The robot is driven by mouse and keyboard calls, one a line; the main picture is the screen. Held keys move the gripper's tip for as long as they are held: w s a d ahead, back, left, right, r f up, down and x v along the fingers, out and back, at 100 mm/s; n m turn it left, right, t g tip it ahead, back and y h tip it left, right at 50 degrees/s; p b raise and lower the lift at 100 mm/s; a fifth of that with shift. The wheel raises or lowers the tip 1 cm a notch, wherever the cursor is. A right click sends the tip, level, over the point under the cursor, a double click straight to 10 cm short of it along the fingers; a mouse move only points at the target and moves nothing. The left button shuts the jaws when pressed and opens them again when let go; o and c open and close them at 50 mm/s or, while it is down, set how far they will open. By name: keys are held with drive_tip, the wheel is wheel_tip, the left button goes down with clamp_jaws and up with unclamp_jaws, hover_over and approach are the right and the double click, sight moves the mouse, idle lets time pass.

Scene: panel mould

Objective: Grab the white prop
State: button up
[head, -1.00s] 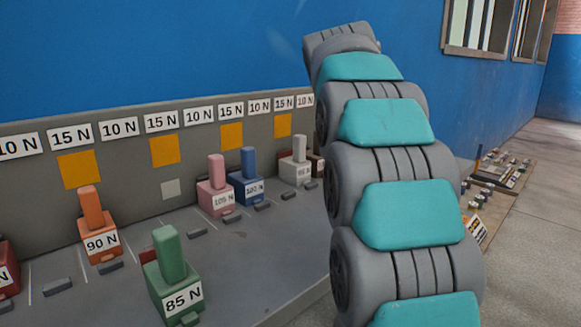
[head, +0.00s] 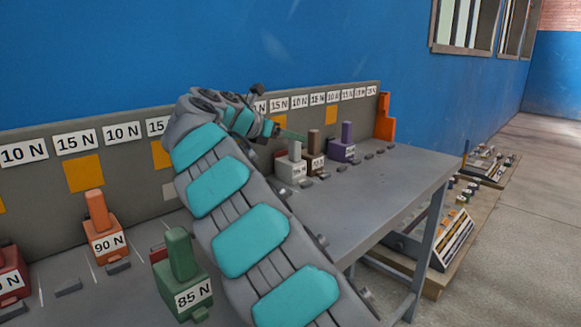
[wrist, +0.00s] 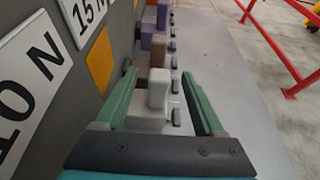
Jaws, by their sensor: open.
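The white prop (head: 290,167) is a pale block with an upright handle, standing on the grey bench close to the back panel. In the wrist view the prop (wrist: 157,92) sits between the two green fingers of my gripper (wrist: 159,75), one on each side of its handle. The fingers are open, with a gap to the handle on both sides. In the head view my gripper (head: 298,135) is at the height of the prop's handle top. The lower block is partly hidden by my gripper in the wrist view.
A brown prop (head: 314,150) stands close beside the white one, and a purple prop (head: 345,143) beyond it. A green 85 N prop (head: 181,275) and an orange 90 N prop (head: 100,228) stand to the left. The labelled back panel (head: 230,150) is close to my gripper.

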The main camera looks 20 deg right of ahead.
drive_tip(key=b+x, duration=0.1)
drive_tip(key=x, duration=0.1)
drive_tip(key=b+x, duration=0.1)
drive_tip(key=x, duration=0.1)
drive_tip(key=shift+w+d+f, duration=0.15)
drive_tip(key=shift+d+f, duration=0.05)
drive_tip(key=shift+f, duration=0.2)
drive_tip(key=shift+w+d+r, duration=0.1)
drive_tip(key=shift+d, duration=0.25)
clamp_jaws()
idle(0.9)
